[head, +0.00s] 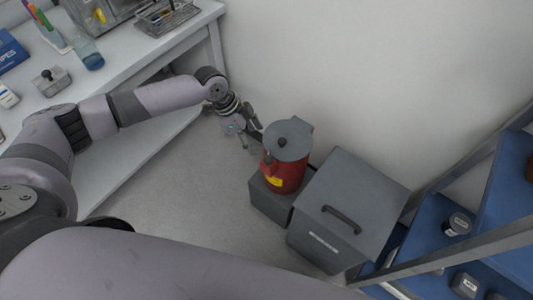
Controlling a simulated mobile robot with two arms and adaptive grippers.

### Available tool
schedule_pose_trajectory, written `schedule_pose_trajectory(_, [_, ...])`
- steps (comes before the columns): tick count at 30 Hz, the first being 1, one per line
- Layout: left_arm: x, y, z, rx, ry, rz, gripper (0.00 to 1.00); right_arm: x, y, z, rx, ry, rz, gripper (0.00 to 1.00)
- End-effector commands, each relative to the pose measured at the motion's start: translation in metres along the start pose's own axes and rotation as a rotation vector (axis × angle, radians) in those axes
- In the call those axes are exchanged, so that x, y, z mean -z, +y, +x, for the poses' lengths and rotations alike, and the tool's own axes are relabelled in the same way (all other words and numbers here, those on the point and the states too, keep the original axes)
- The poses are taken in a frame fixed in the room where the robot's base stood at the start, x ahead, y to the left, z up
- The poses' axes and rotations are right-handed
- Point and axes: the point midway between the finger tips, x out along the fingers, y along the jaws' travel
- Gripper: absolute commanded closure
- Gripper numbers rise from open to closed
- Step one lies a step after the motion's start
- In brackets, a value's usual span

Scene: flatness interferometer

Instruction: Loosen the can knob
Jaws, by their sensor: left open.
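A red can (289,180) with a yellow label stands upright on a dark grey block by the wall. Its wide grey lid (296,130) carries a small dark knob (282,143) near the middle. My left gripper (251,134) is open just to the left of the can, near lid height in the picture. Its fingers are apart and appear empty. Whether a finger touches the can is too small to tell. My right gripper is out of view.
A grey lidded box (352,190) with a dark handle stands close on the can's right. Blue shelves (430,222) with metal rails hold dark items at the right. A workbench (150,58) with several items is upper left. Floor (190,190) left of the can is clear.

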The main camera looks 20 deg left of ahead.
Motion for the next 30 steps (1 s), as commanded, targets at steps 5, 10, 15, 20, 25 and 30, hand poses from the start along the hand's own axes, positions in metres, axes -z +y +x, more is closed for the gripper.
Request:
schedule_pose_trajectory(5, [0.0, 0.0, 0.042, -0.002, 0.0, -0.002, 0.38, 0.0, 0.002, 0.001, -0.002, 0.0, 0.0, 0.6])
schedule_pose_trajectory(10, [0.0, 0.0, 0.075, -0.001, 0.0, -0.002, 0.38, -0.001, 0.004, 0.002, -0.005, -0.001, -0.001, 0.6])
schedule_pose_trajectory(15, [0.0, 0.0, 0.098, 0.0, -0.001, -0.002, 0.38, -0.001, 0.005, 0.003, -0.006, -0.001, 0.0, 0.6])
schedule_pose_trajectory(20, [0.0, -0.001, 0.107, 0.002, 0.0, -0.002, 0.38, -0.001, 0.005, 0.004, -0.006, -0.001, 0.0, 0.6])
schedule_pose_trajectory(25, [0.0, -0.001, 0.108, 0.002, 0.0, -0.001, 0.38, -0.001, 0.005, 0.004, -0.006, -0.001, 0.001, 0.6])
schedule_pose_trajectory(30, [0.0, -0.001, 0.108, 0.002, 0.0, -0.002, 0.42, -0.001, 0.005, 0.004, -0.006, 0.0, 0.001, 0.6])
